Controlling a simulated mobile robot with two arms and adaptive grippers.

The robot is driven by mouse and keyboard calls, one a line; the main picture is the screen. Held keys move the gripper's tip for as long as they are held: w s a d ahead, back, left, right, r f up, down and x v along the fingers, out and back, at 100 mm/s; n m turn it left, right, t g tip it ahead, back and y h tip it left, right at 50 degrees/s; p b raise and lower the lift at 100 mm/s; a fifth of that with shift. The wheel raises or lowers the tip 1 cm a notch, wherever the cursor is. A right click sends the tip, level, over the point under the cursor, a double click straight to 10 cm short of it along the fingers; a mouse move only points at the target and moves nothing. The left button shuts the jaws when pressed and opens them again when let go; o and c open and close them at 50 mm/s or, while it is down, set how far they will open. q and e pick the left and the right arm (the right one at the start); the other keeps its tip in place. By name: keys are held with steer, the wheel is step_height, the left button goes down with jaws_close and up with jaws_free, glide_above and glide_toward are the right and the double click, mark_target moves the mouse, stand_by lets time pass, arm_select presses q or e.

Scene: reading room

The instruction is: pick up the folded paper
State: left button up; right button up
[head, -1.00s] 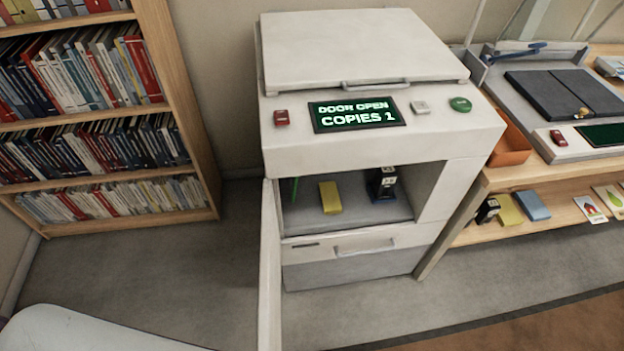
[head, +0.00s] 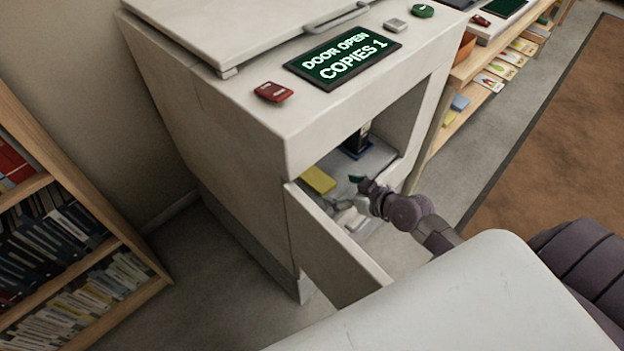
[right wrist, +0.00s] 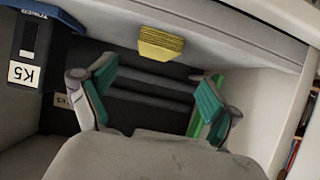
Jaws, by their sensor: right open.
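My right gripper (head: 358,192) reaches through the copier's open front, beside the open door. In the right wrist view the right gripper (right wrist: 153,98) is open, its teal-padded fingers spread and nothing held between them. A thin bright green piece (right wrist: 195,122) shows partly behind the right-hand finger; it may be the folded paper, but I cannot tell. It does not show clearly in the head view. Dark rollers lie beyond the fingers. My left gripper is not in view.
Inside the copier are a yellow block (head: 318,179), also in the right wrist view (right wrist: 161,43), and a dark toner cartridge (head: 357,139) marked K5. The open door (head: 330,240) stands out at the front. A bookshelf (head: 150,283) is at left, a low shelf (head: 470,65) at right.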

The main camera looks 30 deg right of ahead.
mark_target(318, 179)
steer(key=x, duration=0.4)
steer(key=b+x, duration=0.1)
steer(key=x, duration=0.3)
steer(key=shift+w+d, duration=0.1)
steer(key=shift+w, duration=0.35)
steer(key=shift+w+f, duration=0.1)
steer(key=shift+w, duration=0.15)
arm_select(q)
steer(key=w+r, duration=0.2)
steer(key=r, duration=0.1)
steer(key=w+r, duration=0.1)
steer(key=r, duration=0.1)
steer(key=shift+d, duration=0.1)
arm_select(e)
steer(key=shift+c, duration=0.3)
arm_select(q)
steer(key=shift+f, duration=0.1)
arm_select(e)
steer(key=c, duration=1)
